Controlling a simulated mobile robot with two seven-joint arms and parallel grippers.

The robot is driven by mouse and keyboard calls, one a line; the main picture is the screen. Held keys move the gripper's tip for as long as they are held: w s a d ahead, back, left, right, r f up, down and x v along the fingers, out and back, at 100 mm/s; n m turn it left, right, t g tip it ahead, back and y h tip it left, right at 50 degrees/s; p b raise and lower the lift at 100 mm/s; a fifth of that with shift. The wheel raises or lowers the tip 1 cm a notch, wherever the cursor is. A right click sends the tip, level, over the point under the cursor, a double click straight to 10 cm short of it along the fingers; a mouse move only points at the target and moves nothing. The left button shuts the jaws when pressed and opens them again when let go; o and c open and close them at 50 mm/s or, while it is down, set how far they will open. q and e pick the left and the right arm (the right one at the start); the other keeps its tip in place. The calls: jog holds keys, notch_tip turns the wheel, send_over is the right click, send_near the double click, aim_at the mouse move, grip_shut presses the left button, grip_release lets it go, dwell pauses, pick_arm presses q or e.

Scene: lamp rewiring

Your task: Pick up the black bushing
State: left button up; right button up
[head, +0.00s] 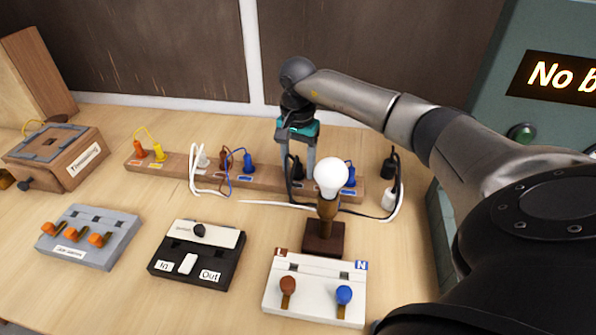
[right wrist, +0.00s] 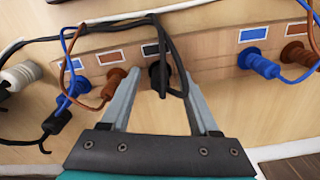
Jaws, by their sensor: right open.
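A black bushing (right wrist: 157,73) with a black cable sits at the wooden rail (right wrist: 200,60), below a dark label. In the right wrist view it stands between the finger tips of my right gripper (right wrist: 160,82). The fingers are open, one on each side, and a gap shows beside it; contact cannot be told. In the head view my right gripper (head: 297,165) reaches down over the rail, behind the lamp bulb, and the bushing shows only as a dark shape between the fingers. My left gripper is not in view.
A loose black plug (head: 389,166) and a white plug (head: 390,198) lie right of the rail. The lamp bulb (head: 331,177) stands in front. Loose cables cross the area. Switch boxes stand nearer.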

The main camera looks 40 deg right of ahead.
jog(key=shift+f, duration=0.3)
grip_shut()
dwell(0.3)
